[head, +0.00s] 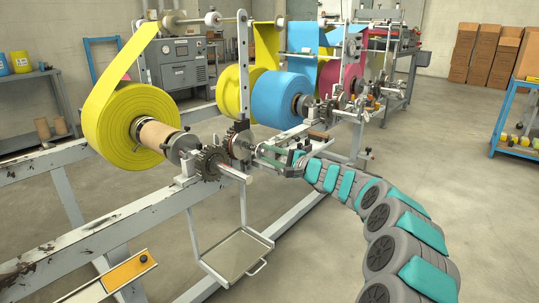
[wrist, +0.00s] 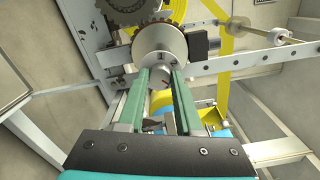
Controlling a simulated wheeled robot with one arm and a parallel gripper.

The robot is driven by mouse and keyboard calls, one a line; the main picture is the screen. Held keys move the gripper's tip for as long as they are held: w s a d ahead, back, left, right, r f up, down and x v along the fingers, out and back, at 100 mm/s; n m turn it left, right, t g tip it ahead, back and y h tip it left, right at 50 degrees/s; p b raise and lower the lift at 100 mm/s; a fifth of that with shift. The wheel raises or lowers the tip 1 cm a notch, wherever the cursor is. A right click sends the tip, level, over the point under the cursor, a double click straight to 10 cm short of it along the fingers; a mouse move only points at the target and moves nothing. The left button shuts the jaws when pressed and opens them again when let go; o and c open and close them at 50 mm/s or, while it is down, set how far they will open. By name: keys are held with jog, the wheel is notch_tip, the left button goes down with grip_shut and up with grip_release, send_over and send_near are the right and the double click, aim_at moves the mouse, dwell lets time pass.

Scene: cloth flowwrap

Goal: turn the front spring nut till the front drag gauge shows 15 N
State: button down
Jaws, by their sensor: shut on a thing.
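My gripper (head: 258,150) reaches in from the right to the shaft end of the front yellow roll (head: 120,128). In the wrist view its two green fingers (wrist: 163,74) are shut at the middle of a round silver disc (wrist: 160,48). A small part, apparently the front spring nut (wrist: 165,78), sits between the fingertips, mostly hidden by them. In the head view the fingers also hide the nut. A dark toothed wheel (head: 207,162) stands just left of the gripper. I cannot make out a readable front drag gauge in either view.
A hanging tray (head: 237,255) is below the shaft. The grey frame rail (head: 120,215) runs beneath the roll. Blue (head: 275,98) and pink (head: 340,85) rolls stand behind. A blue cart (head: 510,142) is at the far right. The floor at right is open.

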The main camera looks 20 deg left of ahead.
jog(key=c, duration=0.6)
grip_release()
jog(key=shift+d, duration=0.1)
jog(key=b+v, duration=0.1)
jog(key=v, duration=0.6)
jog(key=shift+s+d, duration=0.15)
jog(key=shift+d, duration=0.2)
